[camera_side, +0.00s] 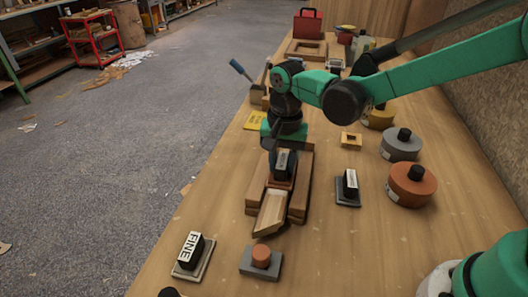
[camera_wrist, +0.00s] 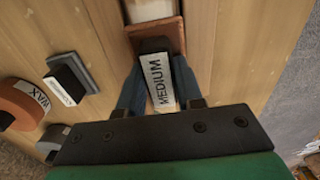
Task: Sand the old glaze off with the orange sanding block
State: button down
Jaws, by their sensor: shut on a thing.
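My gripper (camera_wrist: 158,90) is shut on a sanding block with a black grip, a white label reading MEDIUM (camera_wrist: 157,82) and a reddish-orange base (camera_wrist: 174,30). In the side view the block (camera_side: 283,162) is between my fingers, over the channel of the wooden fence (camera_side: 299,196). A pale wooden piece (camera_side: 271,212) lies in that channel, its near end sticking out in front of the block. It also shows beyond the block in the wrist view (camera_wrist: 150,9). I cannot tell whether the base touches the wood. Any glaze under the block is hidden.
Another grey-based block (camera_side: 348,187) stands right of the fence. Orange (camera_side: 412,187), grey (camera_side: 401,147) and yellow (camera_side: 379,119) tins line the right.

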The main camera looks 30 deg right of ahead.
jog(key=shift+s+a, duration=0.55)
jog(key=shift+r, duration=2.45)
jog(key=w+d, duration=0.1)
jog(key=w+d+r, duration=0.1)
jog(key=shift+w+d+r, duration=0.1)
jog(key=shift+w+d, duration=0.2)
jog(key=shift+d, duration=0.05)
jog(key=shift+f, duration=2.15)
jog(key=shift+f, duration=0.15)
